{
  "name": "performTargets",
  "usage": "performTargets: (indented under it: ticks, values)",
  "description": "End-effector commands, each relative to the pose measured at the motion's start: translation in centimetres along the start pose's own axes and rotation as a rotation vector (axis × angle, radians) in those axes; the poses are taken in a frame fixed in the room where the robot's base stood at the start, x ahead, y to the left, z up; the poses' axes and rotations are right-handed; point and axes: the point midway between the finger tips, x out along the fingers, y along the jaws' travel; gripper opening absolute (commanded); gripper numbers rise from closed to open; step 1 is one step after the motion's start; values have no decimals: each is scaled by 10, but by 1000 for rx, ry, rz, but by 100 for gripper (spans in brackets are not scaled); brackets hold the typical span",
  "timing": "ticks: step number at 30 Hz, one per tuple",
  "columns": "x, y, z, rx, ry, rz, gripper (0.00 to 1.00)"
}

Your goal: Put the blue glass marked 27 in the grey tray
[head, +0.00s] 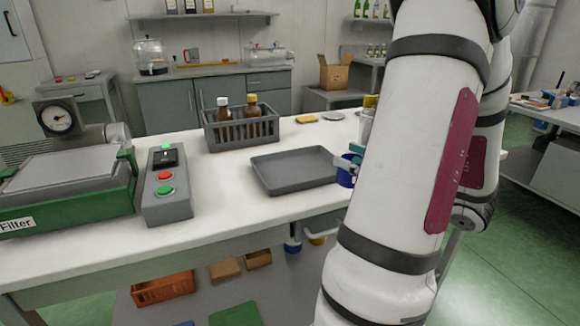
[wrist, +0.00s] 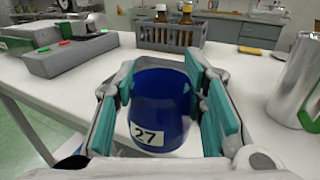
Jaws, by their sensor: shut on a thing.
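The blue glass marked 27 (wrist: 165,104) sits between the teal finger pads of my gripper (wrist: 178,100), which is shut on it; the number label faces the wrist camera. In the head view, the blue glass (head: 346,174) shows beside the right edge of the grey tray (head: 285,183), partly hidden by my arm. The tray is shallow, looks empty and lies on the white table. I cannot tell the gap between the glass and the tray.
A grey crate (head: 212,138) with brown bottles stands behind the tray. A control box (head: 167,205) with buttons and a green filter machine (head: 70,196) stand to the left. A metal jug (wrist: 297,85) stands right of my gripper in the wrist view. White tabletop is bare in front of the tray.

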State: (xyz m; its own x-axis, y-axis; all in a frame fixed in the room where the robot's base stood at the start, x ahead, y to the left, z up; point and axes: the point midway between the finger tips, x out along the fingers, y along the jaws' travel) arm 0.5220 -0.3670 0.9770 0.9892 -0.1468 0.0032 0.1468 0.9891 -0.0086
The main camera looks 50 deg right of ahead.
Motion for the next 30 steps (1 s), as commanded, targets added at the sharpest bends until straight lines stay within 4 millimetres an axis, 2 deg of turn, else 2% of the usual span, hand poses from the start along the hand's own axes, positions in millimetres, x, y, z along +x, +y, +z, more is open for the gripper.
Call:
performTargets:
  ticks: [9,15,26,30]
  values:
    - [77,-3,-9,0,0,7,9]
    - [119,-7,-12,0,0,5,9]
    - [147,-9,-15,-1,0,3,9]
    - [150,-10,-37,4,2,-1,9]
